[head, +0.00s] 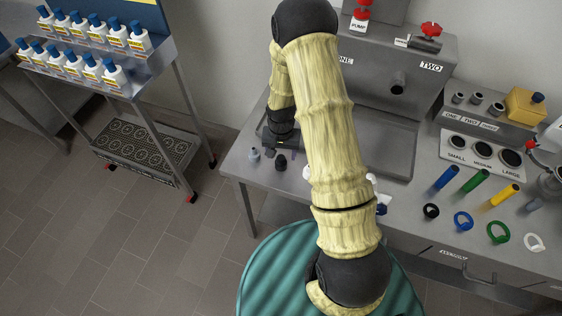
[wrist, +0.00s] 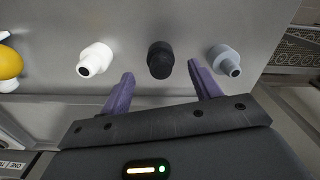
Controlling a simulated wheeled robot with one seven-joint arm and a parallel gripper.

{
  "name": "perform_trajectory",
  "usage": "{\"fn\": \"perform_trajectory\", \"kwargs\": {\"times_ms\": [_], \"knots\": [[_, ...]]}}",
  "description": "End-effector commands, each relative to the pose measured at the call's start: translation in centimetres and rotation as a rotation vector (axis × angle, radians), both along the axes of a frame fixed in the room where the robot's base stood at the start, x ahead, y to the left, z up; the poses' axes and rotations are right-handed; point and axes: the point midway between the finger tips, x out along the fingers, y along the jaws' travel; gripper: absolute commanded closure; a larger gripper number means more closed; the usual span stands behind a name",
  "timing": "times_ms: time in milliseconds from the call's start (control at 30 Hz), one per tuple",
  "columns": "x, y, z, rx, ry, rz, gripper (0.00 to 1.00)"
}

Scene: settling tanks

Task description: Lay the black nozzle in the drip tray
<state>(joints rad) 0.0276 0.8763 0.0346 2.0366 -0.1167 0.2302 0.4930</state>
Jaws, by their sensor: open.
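The black nozzle (head: 281,162) stands on the grey bench near its left end; it also shows in the wrist view (wrist: 160,60). My gripper (wrist: 158,80) is open, its two purple fingers pointing toward the black nozzle, which appears between and just beyond the tips. Nothing is held. In the head view my gripper (head: 280,150) is small and dark, just behind the nozzle. A shallow grey tray (head: 398,160), seemingly the drip tray, lies under the spout of the grey machine; my arm hides its left part.
A grey nozzle (wrist: 224,60) stands right of the black one and a white nozzle (wrist: 95,59) left of it, both close to my fingers. Coloured tubes and rings, such as a blue ring (head: 463,221), lie on the bench's right. A bottle rack (head: 95,75) stands left.

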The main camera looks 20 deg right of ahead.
Motion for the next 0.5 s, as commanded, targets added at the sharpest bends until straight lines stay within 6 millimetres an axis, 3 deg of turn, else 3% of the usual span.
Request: {"fn": "perform_trajectory", "kwargs": {"times_ms": [333, 500], "knots": [[-0.2, 0.1, -3.5, -0.001, 0.004, 0.000, 0.37], [-0.1, 0.1, -4.3, 0.000, 0.000, 0.000, 0.37]]}}
